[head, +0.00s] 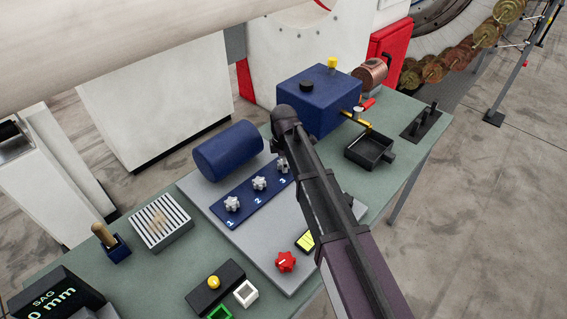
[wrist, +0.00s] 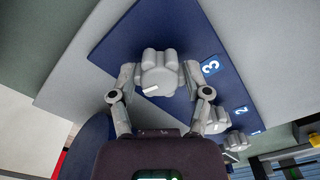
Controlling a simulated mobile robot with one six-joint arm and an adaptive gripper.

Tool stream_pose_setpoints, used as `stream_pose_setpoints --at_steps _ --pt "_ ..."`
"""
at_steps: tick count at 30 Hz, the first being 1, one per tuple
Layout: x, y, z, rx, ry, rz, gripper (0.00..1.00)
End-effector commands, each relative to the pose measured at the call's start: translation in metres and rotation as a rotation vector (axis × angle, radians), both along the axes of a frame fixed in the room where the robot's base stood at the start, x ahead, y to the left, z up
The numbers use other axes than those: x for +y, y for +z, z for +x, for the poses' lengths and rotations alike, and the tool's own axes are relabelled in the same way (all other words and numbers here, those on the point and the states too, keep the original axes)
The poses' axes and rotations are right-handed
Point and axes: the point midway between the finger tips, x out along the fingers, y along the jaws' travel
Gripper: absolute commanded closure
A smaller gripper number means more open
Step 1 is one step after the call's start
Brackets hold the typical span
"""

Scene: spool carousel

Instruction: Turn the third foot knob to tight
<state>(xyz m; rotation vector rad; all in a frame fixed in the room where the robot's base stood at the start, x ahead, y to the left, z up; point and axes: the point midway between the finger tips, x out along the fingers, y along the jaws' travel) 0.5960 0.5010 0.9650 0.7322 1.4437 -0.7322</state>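The third foot knob (wrist: 158,70) is a light grey lobed knob with a white mark on its face, beside the label 3 on a blue plate (wrist: 105,45). In the wrist view the mark lies toward the lower left of the knob. My gripper (wrist: 158,80) is open, with one finger on each side of this knob. A narrow gap seems to show at each finger; contact is hard to tell. In the head view the third knob (head: 282,166) is partly hidden by my arm. No wording for tight is readable.
Knobs 1 (head: 232,203) and 2 (head: 259,183) sit in line on the same plate. A blue cylinder (head: 229,150) lies behind them and a blue box (head: 318,100) stands at the back. A red knob (head: 286,261) is nearer the front of the grey panel.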

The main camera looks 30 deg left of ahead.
Motion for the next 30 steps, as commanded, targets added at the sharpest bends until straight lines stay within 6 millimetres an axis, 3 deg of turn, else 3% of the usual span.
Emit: stream_pose_setpoints --at_steps 1,4,5,17,30 --pt "0.0 0.0 0.0 0.0 0.0 0.0 0.69" --pt "0.0 0.0 0.0 0.0 0.0 0.0 0.98" --pt "-0.0001 -0.0001 -0.0001 0.0 0.0 0.0 1.0" --pt "-0.0004 -0.0002 -0.0004 0.002 -0.04 -0.001 1.0" --pt "-0.0011 -0.0003 -0.0008 0.001 -0.312 -0.002 1.0"
